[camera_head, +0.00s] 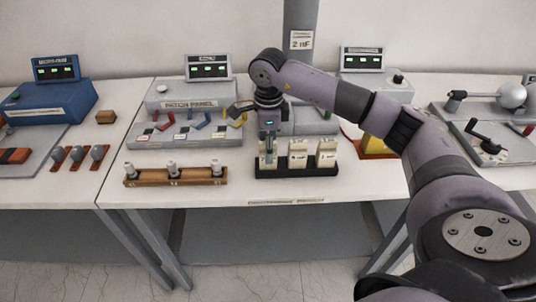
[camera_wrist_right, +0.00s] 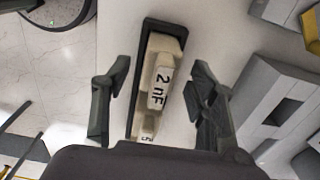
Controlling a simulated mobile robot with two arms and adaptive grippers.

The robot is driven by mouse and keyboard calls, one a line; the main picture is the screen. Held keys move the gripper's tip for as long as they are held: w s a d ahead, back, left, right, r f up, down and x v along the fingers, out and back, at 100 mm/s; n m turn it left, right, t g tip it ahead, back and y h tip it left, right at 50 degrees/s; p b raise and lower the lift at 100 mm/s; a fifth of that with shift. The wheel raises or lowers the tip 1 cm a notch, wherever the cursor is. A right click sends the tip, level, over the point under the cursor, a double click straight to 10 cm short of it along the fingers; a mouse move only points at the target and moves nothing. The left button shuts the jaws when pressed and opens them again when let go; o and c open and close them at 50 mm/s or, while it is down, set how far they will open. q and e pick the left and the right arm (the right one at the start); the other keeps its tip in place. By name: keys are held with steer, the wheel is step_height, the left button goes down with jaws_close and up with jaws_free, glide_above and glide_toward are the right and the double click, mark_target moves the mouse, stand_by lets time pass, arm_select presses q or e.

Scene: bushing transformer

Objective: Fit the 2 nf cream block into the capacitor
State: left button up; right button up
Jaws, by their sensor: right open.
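My right gripper (camera_head: 268,158) points down over the left end of a black rack (camera_head: 298,171) holding cream blocks. In the wrist view the open fingers (camera_wrist_right: 158,84) stand on either side of the cream block labelled 2 nF (camera_wrist_right: 162,72), with gaps on both sides. In the head view this block is mostly hidden behind the fingers. A grey post carries a 2 nF sign (camera_head: 301,41) behind the gripper. A grey unit (camera_head: 316,116) at its foot may be the capacitor; my arm partly hides it. My left gripper is not in view.
Two more cream blocks (camera_head: 299,153) (camera_head: 326,152) stand in the rack. A wooden rack (camera_head: 175,176) with several fittings is to the left. A patch panel (camera_head: 190,105) stands behind it. A yellow part (camera_head: 378,147) lies right of the rack. The front table strip is clear.

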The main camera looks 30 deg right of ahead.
steer(key=shift+f, duration=0.25)
steer(key=shift+c, duration=0.4)
jaws_close()
